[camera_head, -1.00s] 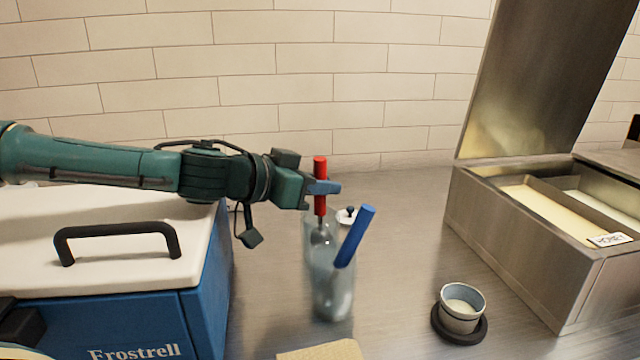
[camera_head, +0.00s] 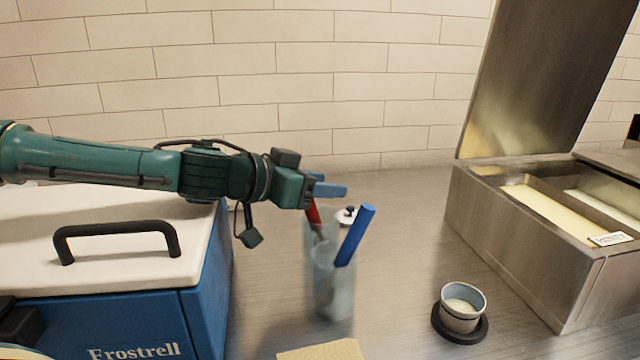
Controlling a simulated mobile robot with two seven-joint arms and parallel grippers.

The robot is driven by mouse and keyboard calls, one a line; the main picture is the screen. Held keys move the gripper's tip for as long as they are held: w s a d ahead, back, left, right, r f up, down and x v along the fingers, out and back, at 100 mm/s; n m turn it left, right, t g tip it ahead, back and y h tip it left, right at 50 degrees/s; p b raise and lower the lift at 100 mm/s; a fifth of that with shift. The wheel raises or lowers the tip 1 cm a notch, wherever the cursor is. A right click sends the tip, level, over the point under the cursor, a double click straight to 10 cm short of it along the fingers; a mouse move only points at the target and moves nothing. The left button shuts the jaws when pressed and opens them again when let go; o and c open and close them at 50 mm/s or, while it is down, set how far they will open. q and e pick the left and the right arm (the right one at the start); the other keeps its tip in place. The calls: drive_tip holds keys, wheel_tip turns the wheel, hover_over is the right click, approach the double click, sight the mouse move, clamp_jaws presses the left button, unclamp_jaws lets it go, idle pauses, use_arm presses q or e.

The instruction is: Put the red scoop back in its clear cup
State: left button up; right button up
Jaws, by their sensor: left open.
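The red scoop (camera_head: 314,214) stands handle-up and tilted, its lower end inside the rear clear cup (camera_head: 309,238). Its handle top is hidden behind my left gripper (camera_head: 331,184). The left gripper is open, with its blue fingers just above and beside the red handle. The scoop leans toward the upper left. A blue-handled scoop (camera_head: 355,236) leans in a second clear cup (camera_head: 332,300) in front, which covers part of the rear cup. My right gripper is not in view.
A blue chest with a white lid (camera_head: 120,240) stands on the left. A small cup (camera_head: 461,314) sits on a dark coaster at the front right. An open steel bin (camera_head: 510,245) is at the right. A small knobbed lid (camera_head: 346,215) lies behind the cups.

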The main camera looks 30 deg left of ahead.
use_arm(q)
wheel_tip(320, 180, up, 10)
drive_tip(key=p, duration=0.4)
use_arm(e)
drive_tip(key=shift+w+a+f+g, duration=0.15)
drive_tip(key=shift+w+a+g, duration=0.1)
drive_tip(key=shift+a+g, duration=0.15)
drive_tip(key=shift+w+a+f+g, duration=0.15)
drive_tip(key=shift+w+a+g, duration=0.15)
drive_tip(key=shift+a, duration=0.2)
